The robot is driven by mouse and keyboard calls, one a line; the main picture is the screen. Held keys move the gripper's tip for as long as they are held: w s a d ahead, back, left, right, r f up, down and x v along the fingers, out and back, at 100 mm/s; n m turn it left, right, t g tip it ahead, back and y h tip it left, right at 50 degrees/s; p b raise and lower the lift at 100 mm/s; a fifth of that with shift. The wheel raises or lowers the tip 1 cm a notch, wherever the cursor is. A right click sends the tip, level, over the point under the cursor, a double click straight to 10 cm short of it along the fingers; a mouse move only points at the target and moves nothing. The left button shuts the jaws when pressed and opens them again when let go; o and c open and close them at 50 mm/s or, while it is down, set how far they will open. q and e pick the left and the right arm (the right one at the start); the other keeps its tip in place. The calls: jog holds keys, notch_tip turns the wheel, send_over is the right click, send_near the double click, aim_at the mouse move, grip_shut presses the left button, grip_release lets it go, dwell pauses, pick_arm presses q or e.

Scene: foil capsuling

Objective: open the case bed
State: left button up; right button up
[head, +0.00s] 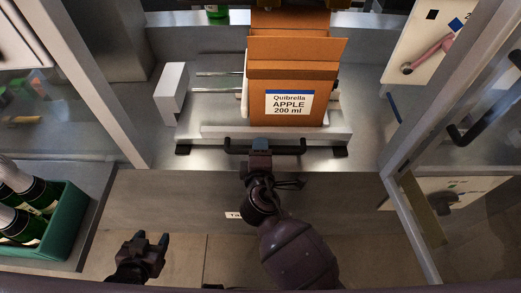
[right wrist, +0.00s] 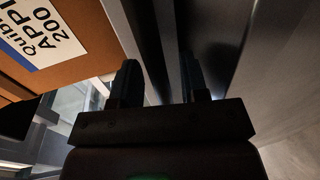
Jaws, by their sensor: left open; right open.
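The case bed (head: 215,131) is a pale metal platform beyond the front ledge, with a dark bar handle (head: 288,150) along its front. An orange case (head: 292,80) labelled "Quibrella APPLE 200 ml" stands on it with its top flaps up; its label side also shows in the right wrist view (right wrist: 75,22). My right gripper (head: 261,146) is open at the middle of the handle. In the right wrist view its fingers (right wrist: 160,85) point toward dark and grey bars; I cannot tell whether they touch the handle. My left gripper (head: 152,242) is open and empty, low at the left.
A green crate (head: 68,222) with several dark bottles stands at the left. Transparent panels with grey frame posts (head: 100,85) flank the opening. A white block (head: 171,92) stands left of the case. A panel with a pink lever (head: 430,52) is at the upper right.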

grip_shut()
dwell(0.5)
